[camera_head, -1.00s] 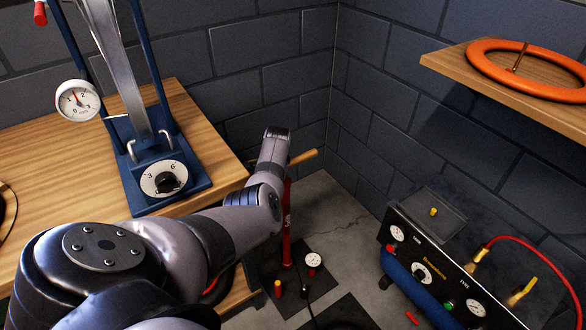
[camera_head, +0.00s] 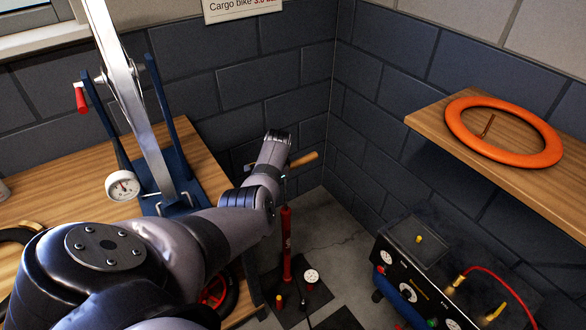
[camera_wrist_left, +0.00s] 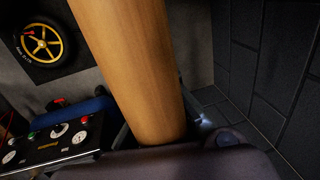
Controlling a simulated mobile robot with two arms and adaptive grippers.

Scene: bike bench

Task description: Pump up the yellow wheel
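The floor pump (camera_head: 287,245) is red and stands upright on the floor, with a wooden cross handle (camera_head: 304,159) on top. My left gripper (camera_head: 277,168) is at this handle, its fingers hidden behind my own wrist. In the left wrist view the handle (camera_wrist_left: 130,60) crosses the picture very close up, and the grip appears shut on it. The small pump gauge (camera_head: 311,276) sits at the pump's foot; its reading is too small to tell. The yellow wheel (camera_wrist_left: 42,40), with yellow spokes and a dark tyre, shows at the upper left there. My right gripper is out of view.
A wooden bench with a blue stand (camera_head: 174,198) and dial gauge (camera_head: 122,186) is at left. An orange ring (camera_head: 462,135) lies on a wall shelf (camera_head: 425,112) at right. Below it stands a black-panelled compressor (camera_head: 408,288) with a red hose (camera_head: 500,275).

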